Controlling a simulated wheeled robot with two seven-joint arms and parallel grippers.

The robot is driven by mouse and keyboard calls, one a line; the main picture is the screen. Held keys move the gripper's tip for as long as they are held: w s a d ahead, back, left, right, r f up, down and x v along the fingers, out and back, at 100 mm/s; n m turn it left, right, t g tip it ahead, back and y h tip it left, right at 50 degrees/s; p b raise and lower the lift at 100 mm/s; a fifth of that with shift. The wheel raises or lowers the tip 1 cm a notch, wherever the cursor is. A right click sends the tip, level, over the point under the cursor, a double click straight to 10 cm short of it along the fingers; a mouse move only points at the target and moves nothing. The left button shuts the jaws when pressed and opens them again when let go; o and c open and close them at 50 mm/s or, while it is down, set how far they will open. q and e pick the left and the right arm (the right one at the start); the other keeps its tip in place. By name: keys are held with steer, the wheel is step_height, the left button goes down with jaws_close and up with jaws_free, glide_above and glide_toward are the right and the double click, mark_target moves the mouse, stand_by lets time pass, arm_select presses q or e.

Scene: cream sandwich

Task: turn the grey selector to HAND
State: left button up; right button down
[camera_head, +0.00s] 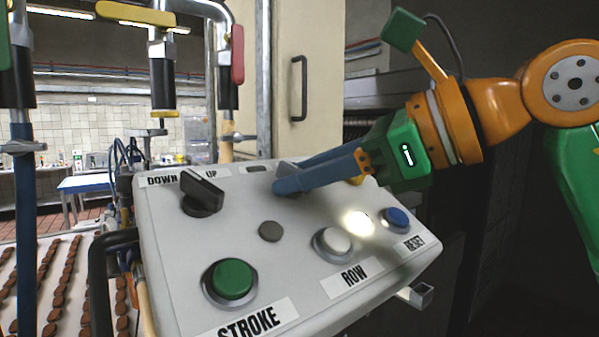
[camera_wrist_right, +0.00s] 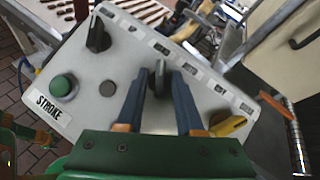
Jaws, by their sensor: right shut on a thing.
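The sloped grey control panel (camera_head: 305,225) fills the middle of the head view. My right gripper (camera_head: 280,187) reaches in from the right, its blue fingers low over the panel's upper part. In the right wrist view, its fingers (camera_wrist_right: 160,80) are shut on the grey selector (camera_wrist_right: 160,72), one on each side of the knob. In the head view the fingers mostly hide this selector; a grey bit shows above them (camera_head: 287,166). Its labels are covered or too small to read.
A black selector (camera_head: 202,192) sits under the DOWN and UP labels. A green STROKE button (camera_head: 232,279), white ROW button (camera_head: 334,242) and blue RESET button (camera_head: 397,218) lie nearer. A yellow selector (camera_wrist_right: 228,127) is right of the fingers. Pipes (camera_head: 162,80) stand at the left.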

steer(key=shift+r, duration=0.1)
steer(key=c, duration=0.9)
jaws_free()
steer(key=shift+d, duration=0.1)
steer(key=shift+s+d+r, duration=0.1)
steer(key=shift+s+d, duration=0.3)
steer(key=shift+d, duration=0.2)
steer(key=v, duration=0.6)
steer(key=shift+s+d+b, duration=0.2)
steer(key=shift+d+b, duration=0.1)
steer(key=shift+b, duration=0.05)
steer(key=shift+a+r, duration=0.1)
